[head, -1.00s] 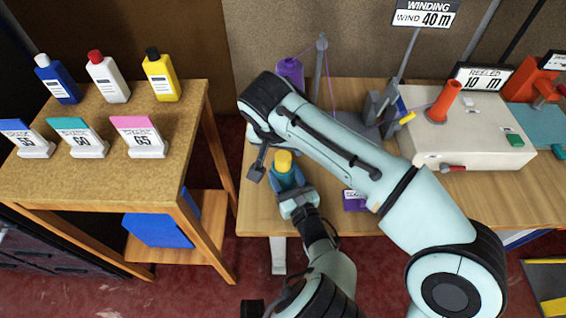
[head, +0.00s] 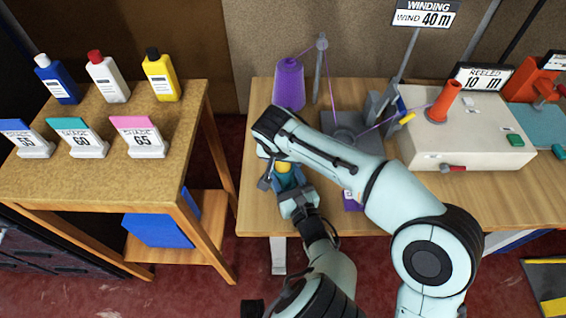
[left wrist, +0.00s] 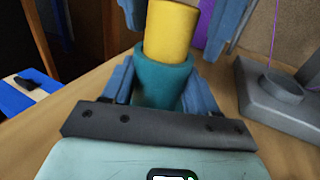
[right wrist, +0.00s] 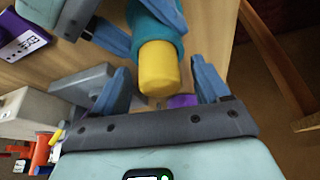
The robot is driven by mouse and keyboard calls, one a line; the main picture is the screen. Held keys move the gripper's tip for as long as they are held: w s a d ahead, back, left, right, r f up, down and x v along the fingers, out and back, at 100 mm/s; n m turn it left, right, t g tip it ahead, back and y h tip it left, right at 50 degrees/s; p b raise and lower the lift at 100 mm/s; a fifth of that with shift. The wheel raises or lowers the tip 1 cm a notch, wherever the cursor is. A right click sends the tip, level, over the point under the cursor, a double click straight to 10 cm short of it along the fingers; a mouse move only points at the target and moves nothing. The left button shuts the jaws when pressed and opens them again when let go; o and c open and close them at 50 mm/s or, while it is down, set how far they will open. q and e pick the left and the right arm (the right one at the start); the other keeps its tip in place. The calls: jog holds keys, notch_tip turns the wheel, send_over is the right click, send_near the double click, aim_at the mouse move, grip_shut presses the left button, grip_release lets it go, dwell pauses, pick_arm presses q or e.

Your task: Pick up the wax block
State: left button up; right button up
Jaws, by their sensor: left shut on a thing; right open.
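A yellow cylinder, which looks like the wax block (head: 283,167), stands up out of a teal sleeve (left wrist: 162,85). My left gripper (head: 291,186) is shut on the teal sleeve just above the table's front left part. The yellow end (left wrist: 171,32) sticks out beyond the left fingers in the left wrist view. My right gripper (right wrist: 162,85) is open, with its fingers on either side of the yellow end (right wrist: 158,70) and gaps between. In the head view the right arm partly hides the yellow part and the right fingertips.
A purple thread cone (head: 289,84) stands behind, its thread running over a post (head: 318,75) to the grey winder. A cream reeling machine (head: 465,135) stands to the right. A side table (head: 100,180) with bottles and number cards is at left.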

jog(key=c, duration=1.2)
jog(key=shift+o, duration=0.2)
jog(key=shift+r, duration=0.1)
notch_tip(320, 180, up, 10)
jog(key=shift+f, duration=0.1)
pick_arm(q)
jog(key=o, duration=1.2)
